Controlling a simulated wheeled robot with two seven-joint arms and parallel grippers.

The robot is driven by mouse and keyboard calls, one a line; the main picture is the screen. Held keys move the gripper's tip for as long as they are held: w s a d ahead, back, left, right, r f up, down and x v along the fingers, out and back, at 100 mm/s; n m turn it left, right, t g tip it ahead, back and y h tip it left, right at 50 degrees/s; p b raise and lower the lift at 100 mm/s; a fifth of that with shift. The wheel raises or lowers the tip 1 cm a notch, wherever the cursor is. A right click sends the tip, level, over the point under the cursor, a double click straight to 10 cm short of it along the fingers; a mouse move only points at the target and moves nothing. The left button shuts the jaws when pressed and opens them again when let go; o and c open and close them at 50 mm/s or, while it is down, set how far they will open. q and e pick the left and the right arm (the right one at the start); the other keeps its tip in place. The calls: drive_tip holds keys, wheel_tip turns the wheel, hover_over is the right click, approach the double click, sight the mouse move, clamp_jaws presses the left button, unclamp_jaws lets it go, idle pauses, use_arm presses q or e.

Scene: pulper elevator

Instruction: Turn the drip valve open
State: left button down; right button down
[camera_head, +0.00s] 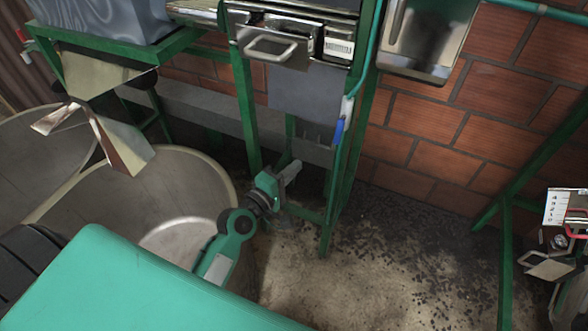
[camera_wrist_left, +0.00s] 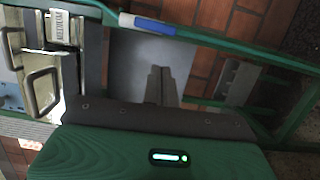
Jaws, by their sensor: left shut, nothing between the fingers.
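The drip valve shows in the head view as a small blue lever (camera_head: 339,130) on the thin teal pipe beside a green post. The lever hangs down, roughly along the pipe, below a pale fitting. It also shows in the left wrist view as a blue strip (camera_wrist_left: 150,25) near the top. My left gripper (camera_head: 292,170) is shut and empty, below and left of the lever and apart from it. Its closed fingers (camera_wrist_left: 160,83) point up in the wrist view, short of the lever. My right gripper is not in view.
A green frame (camera_head: 248,115) carries a metal machine with a looped handle (camera_head: 270,48), near my left gripper. A steel box (camera_head: 425,40) hangs on the brick wall. A large round tank (camera_head: 150,200) stands at left. The dirty floor (camera_head: 390,270) at right is mostly clear.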

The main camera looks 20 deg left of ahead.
sight(340, 129)
use_arm(q)
drive_tip(key=p+x, duration=0.2)
drive_tip(key=x, duration=1.1)
drive_tip(key=shift+w+r+m+p, duration=0.3)
drive_tip(key=shift+w+p, duration=0.1)
drive_tip(key=shift+w, duration=0.05)
drive_tip(key=shift+d+f+n, duration=0.1)
drive_tip(key=shift+d+n, duration=0.3)
drive_tip(key=shift+d, duration=0.05)
drive_tip(key=shift+s+f, duration=0.1)
drive_tip(key=shift+s, duration=0.05)
